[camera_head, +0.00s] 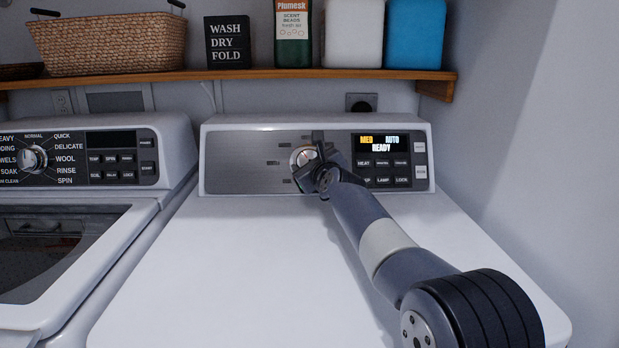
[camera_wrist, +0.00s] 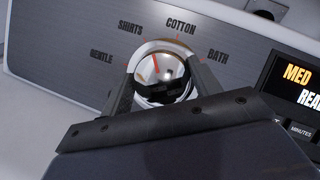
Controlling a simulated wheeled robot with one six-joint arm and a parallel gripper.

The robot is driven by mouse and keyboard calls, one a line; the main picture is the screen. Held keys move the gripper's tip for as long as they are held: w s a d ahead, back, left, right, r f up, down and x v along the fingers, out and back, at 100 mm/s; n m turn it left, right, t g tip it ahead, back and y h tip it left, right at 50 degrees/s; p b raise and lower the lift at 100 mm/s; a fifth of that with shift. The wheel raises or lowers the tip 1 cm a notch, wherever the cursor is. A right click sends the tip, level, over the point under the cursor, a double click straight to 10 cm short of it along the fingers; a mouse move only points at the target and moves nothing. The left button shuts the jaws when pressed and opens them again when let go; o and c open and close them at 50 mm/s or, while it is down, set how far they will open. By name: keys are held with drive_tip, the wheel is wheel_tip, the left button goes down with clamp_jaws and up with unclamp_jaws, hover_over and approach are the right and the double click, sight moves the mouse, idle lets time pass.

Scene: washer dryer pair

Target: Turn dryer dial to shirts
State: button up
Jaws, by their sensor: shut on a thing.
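The dryer dial (camera_head: 302,155) is a round chrome knob on the dryer's control panel (camera_head: 235,160). My gripper (camera_head: 312,163) reaches it from the front and hides part of it and some labels in the head view. In the wrist view, the gripper's fingers (camera_wrist: 163,72) lie on either side of the dial (camera_wrist: 164,85), shut on it. The panel reads GENTLE, SHIRTS (camera_wrist: 130,28), COTTON (camera_wrist: 181,27) and BATH around the dial. The dial's red mark (camera_wrist: 155,64) points up and slightly left, between SHIRTS and COTTON and seemingly nearer SHIRTS.
The dryer display (camera_head: 380,143) reads MED AUTO READY, with buttons below, just right of my gripper. A washer (camera_head: 75,155) with its own dial stands at the left. A shelf (camera_head: 230,75) with a basket and containers hangs above. The dryer's white top (camera_head: 220,270) is clear.

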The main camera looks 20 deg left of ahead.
drive_tip(key=shift+n+g+y+b, duration=0.35)
drive_tip(key=shift+n+g, duration=0.25)
drive_tip(key=shift+n, duration=0.6)
drive_tip(key=o, duration=1)
drive_tip(key=shift+c, duration=0.2)
drive_tip(key=shift+d, duration=0.1)
drive_tip(key=b+v, duration=0.2)
drive_tip(key=v, duration=0.8)
drive_tip(key=shift+s+d, duration=0.2)
drive_tip(key=shift+s, duration=0.1)
drive_tip(key=shift+w+a, duration=0.1)
